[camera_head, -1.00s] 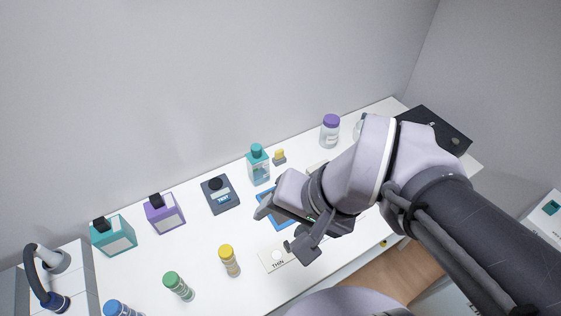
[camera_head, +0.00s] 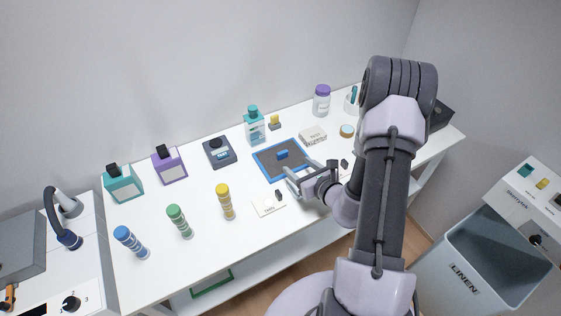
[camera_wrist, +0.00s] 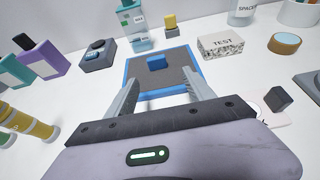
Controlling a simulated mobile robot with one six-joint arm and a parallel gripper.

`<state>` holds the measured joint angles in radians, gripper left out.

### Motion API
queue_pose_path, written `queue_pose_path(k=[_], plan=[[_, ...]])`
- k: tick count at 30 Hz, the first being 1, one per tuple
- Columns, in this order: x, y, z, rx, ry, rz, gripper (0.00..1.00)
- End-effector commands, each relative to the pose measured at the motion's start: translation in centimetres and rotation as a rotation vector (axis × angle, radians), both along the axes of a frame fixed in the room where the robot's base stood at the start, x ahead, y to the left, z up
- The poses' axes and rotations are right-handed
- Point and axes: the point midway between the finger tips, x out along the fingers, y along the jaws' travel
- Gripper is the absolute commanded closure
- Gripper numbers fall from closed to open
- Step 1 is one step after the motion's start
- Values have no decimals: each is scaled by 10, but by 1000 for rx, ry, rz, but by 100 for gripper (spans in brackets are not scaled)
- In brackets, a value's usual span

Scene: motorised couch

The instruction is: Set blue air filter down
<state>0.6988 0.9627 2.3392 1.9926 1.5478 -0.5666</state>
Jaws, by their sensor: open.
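The blue air filter (camera_head: 263,160) appears as a flat blue-framed panel with a grey middle, lying flat on the white table. A small blue block (camera_head: 282,154) sits near its centre. In the wrist view the blue frame (camera_wrist: 128,72) and the blue block (camera_wrist: 156,62) lie ahead of the fingers. My gripper (camera_head: 288,176) is open at the panel's near edge. In the wrist view my gripper (camera_wrist: 160,86) has its fingers spread on either side of the near edge, with nothing between them touching both. Whether either finger touches the frame cannot be told.
A teal bottle (camera_head: 254,128), a white TEST box (camera_head: 312,136) and a yellow block (camera_head: 275,122) stand behind the panel. A dark scale (camera_head: 219,152) and yellow cylinder (camera_head: 225,202) stand left. A white card (camera_head: 268,206) lies near the gripper. A LINEN bin (camera_head: 485,265) stands right.

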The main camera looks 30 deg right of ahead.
Motion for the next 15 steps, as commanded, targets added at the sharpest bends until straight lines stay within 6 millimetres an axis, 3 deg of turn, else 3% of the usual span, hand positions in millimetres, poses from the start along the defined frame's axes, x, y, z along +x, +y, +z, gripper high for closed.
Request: queue_pose_path(k=[15], plan=[[78,8,-27,1,0,2,38]])
